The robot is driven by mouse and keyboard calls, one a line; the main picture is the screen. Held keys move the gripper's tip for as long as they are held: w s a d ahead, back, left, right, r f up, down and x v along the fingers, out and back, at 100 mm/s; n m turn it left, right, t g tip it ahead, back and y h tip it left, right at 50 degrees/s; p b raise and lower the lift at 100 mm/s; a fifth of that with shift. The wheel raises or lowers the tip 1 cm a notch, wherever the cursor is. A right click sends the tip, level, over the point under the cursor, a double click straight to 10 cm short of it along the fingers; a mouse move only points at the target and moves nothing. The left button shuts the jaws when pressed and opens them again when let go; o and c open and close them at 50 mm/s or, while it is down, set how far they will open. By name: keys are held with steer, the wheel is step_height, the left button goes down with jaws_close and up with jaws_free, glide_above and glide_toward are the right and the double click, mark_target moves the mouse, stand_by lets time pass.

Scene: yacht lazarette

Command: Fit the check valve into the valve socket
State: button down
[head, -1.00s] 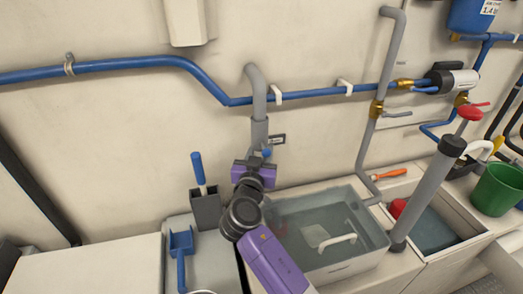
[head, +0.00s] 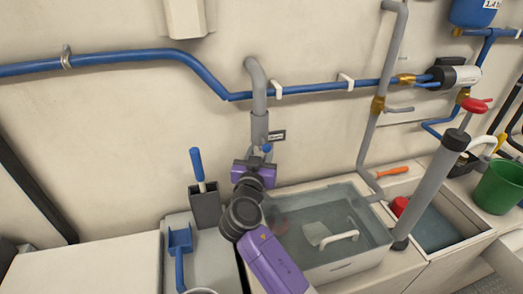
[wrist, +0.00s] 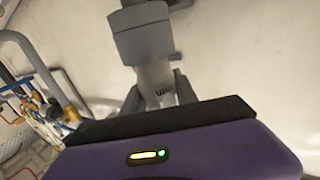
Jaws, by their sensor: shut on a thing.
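The check valve, a pale grey, partly see-through cylinder (wrist: 156,82), stands between the two dark fingers of my gripper (wrist: 158,93) in the wrist view. My gripper is shut on it. The valve socket is the wide grey collar (head: 260,128) at the lower end of the bent grey pipe on the wall; it also fills the top of the wrist view (wrist: 143,38). In the head view my gripper (head: 261,157) is just under the collar. The valve's upper end meets the collar's lower edge in the wrist view; I cannot tell how deep it sits.
A grey holder (head: 206,207) with a blue-handled tool stands to the left. A water-filled basin (head: 352,262) lies to the right, with a grey upright pump tube (head: 430,190) beyond it. A blue pipe (head: 315,92) crosses the wall.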

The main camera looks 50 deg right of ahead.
steer(key=shift+f+b, duration=0.55)
steer(key=shift+b, duration=0.05)
steer(key=c, duration=0.9)
jaws_free()
steer(key=b+v, duration=0.1)
steer(key=v, duration=0.6)
steer(key=shift+s+a+b, duration=0.2)
steer(key=shift+a+b, duration=0.1)
steer(key=shift+b, duration=0.05)
